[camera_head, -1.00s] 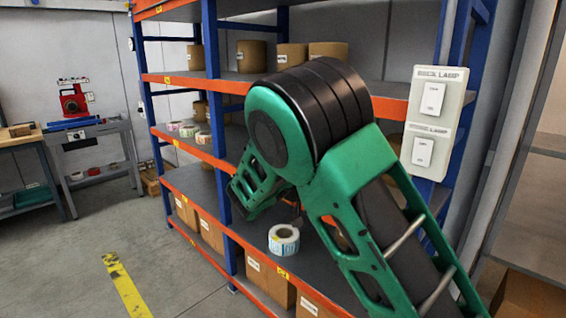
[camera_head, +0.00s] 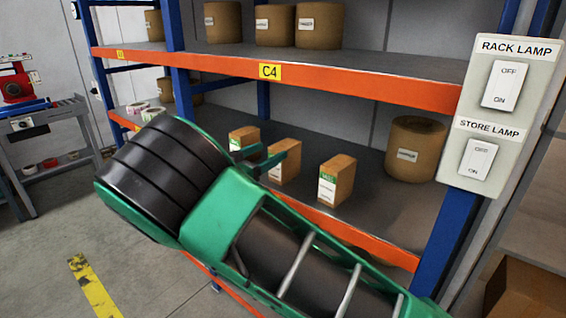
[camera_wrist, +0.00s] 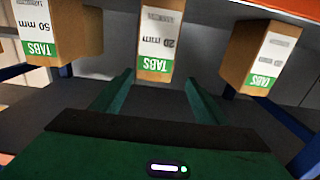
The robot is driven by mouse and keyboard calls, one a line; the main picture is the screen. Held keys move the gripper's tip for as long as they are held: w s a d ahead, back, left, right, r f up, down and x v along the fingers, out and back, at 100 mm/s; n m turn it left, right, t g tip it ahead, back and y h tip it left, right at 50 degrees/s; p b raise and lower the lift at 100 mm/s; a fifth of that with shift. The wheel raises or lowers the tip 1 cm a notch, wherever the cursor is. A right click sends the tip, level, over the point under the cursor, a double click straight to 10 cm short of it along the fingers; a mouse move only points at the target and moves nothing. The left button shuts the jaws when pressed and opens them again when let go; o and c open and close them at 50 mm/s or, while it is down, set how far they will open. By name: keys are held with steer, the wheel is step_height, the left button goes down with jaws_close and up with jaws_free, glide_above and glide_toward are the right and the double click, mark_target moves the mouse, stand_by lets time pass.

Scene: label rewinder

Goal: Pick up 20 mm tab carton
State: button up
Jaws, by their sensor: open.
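The 20 mm tab carton is the middle of three brown cartons on the shelf. It stands upright in the head view (camera_head: 286,171). In the wrist view the carton (camera_wrist: 158,48) appears upside down, with its white label reading 20 mm and a green TABS band. My gripper (camera_head: 268,156) is open and empty, its green fingers extended toward this carton. In the wrist view the gripper (camera_wrist: 158,78) has its fingertips on either side of the carton's near end. The picture does not settle whether they touch it.
A 50 mm tabs carton (camera_wrist: 60,32) stands to one side; it is the right carton in the head view (camera_head: 337,182). Another TABS carton (camera_wrist: 262,58) stands on the other side. A brown roll (camera_head: 415,150) stands farther right. The orange C4 shelf beam (camera_head: 330,79) runs above.

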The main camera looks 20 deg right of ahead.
mark_target(285, 144)
steer(key=shift+x, duration=1.15)
steer(key=shift+s+d+x, duration=0.1)
steer(key=shift+s+x, duration=0.05)
steer(key=shift+x, duration=0.75)
steer(key=shift+s+d+x, duration=0.1)
steer(key=shift+s+x, duration=0.05)
steer(key=shift+x, duration=0.75)
steer(key=shift+s+d+x, duration=0.15)
steer(key=shift+x, duration=0.75)
steer(key=c, duration=1.5)
jaws_close()
steer(key=shift+r, duration=0.15)
